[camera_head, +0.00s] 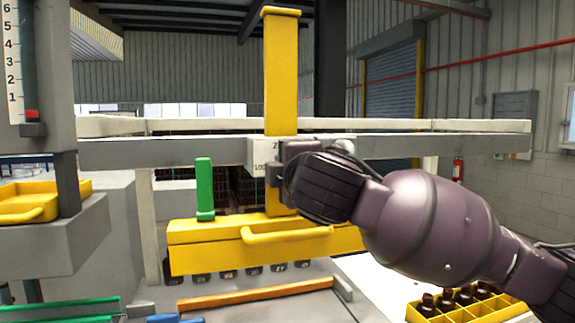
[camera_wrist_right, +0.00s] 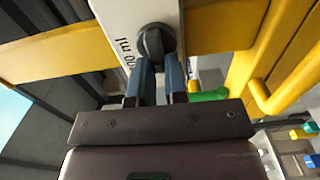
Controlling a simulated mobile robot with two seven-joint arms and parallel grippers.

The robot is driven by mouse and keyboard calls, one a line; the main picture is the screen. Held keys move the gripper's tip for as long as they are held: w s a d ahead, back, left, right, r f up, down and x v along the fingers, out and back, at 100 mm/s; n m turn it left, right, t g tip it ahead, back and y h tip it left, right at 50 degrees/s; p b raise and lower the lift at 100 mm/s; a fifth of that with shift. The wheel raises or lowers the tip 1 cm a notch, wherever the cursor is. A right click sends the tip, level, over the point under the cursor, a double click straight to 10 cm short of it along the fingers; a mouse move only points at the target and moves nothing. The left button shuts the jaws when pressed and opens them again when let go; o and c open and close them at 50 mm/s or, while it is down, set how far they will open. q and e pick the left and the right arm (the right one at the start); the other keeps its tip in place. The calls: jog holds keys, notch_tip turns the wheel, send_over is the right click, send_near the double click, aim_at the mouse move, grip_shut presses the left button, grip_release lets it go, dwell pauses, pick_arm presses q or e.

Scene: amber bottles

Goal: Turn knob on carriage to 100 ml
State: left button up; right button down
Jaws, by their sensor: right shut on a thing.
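The carriage is yellow, with an upright yellow post (camera_head: 281,75) and a wide yellow lower body (camera_head: 205,255). A white label plate (camera_head: 262,152) with partly hidden lettering sits on it at the rail. In the right wrist view the dark round knob (camera_wrist_right: 156,40) is on the white plate beside printed "ml" lettering. My right gripper (camera_wrist_right: 160,68) is shut on the knob, its two blue-grey fingers at the knob's lower part. In the head view my right arm and wrist hide the knob. The knob's exact setting cannot be read. My left gripper is not in view.
A green upright handle (camera_head: 204,188) and a yellow bar handle (camera_head: 285,232) are on the carriage. A grey rail (camera_head: 450,143) runs across. A yellow crate (camera_head: 468,312) with several amber bottles stands at lower right. A numbered scale (camera_head: 14,60) with a red marker is at left.

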dwell(0.4)
jog(key=c, duration=1.1)
grip_release()
jog(key=shift+c, duration=0.2)
jog(key=b+v, duration=0.2)
jog(key=v, duration=0.8)
jog(key=shift+s, duration=0.4)
jog(key=shift+d, duration=0.1)
